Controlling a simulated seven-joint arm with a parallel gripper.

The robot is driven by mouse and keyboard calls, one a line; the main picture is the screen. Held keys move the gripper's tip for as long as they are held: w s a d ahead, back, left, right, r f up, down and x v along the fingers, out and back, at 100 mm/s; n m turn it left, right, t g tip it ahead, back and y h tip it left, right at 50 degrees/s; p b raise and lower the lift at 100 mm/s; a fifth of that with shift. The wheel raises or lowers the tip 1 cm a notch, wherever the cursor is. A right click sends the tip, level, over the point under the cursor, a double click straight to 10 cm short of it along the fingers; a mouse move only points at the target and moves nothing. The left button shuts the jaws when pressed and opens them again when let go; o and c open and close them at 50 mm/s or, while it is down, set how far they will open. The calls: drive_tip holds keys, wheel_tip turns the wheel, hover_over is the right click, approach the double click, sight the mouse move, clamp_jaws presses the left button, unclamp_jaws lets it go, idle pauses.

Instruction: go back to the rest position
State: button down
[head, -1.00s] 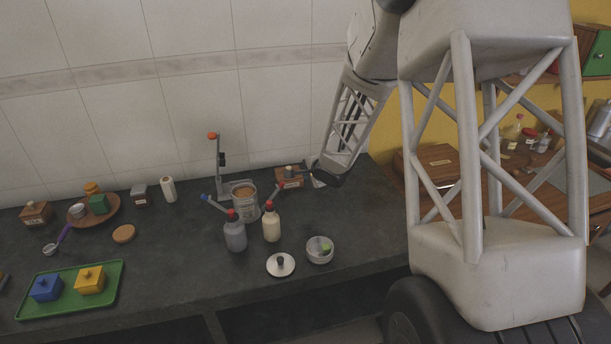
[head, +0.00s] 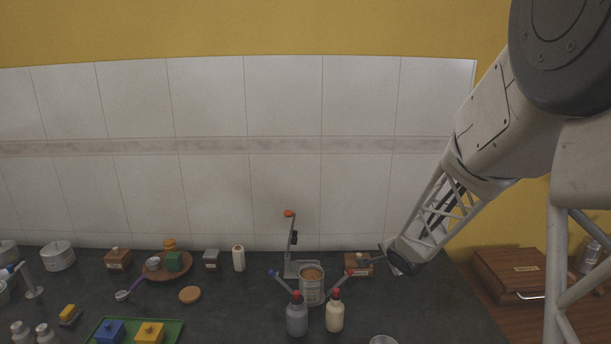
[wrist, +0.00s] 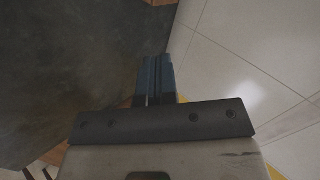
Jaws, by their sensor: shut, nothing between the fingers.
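My gripper (head: 381,255) is at the end of my arm on the right of the head view, over the back right part of the dark counter. It appears small there, close to a wooden box with a label (head: 352,266); whether it touches the box cannot be told. In the wrist view my gripper's fingers (wrist: 157,60) are together, with nothing between them. The wrist view shows the dark counter surface (wrist: 80,60) on the left and pale wall tiles (wrist: 240,60) on the right.
An open steel canister with brown contents (head: 312,289) stands left of my gripper, near two red-topped bottles (head: 297,318) (head: 335,316) and an upright stand with an orange knob (head: 291,240). Steel canisters (head: 57,256) stand far left. A wooden case (head: 515,272) is right. Air above the counter's middle is clear.

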drive_tip(key=s+r+n+g+h, duration=0.25)
drive_tip(key=s+r, duration=0.35)
drive_tip(key=s, duration=0.3)
drive_tip(key=s+r+n+g+h, duration=0.1)
drive_tip(key=s+r+n, duration=0.2)
drive_tip(key=s+r, duration=0.5)
drive_tip(key=s+a+n+g+y, duration=0.1)
drive_tip(key=s+a+n, duration=0.2)
drive_tip(key=s, duration=1)
drive_tip(key=s+a+r+n+g+y, duration=0.1)
drive_tip(key=s+a+n+g, duration=0.1)
drive_tip(key=s, duration=1.1)
drive_tip(key=a+n, duration=0.1)
drive_tip(key=n, duration=0.1)
drive_tip(key=shift+a+n+y, duration=0.35)
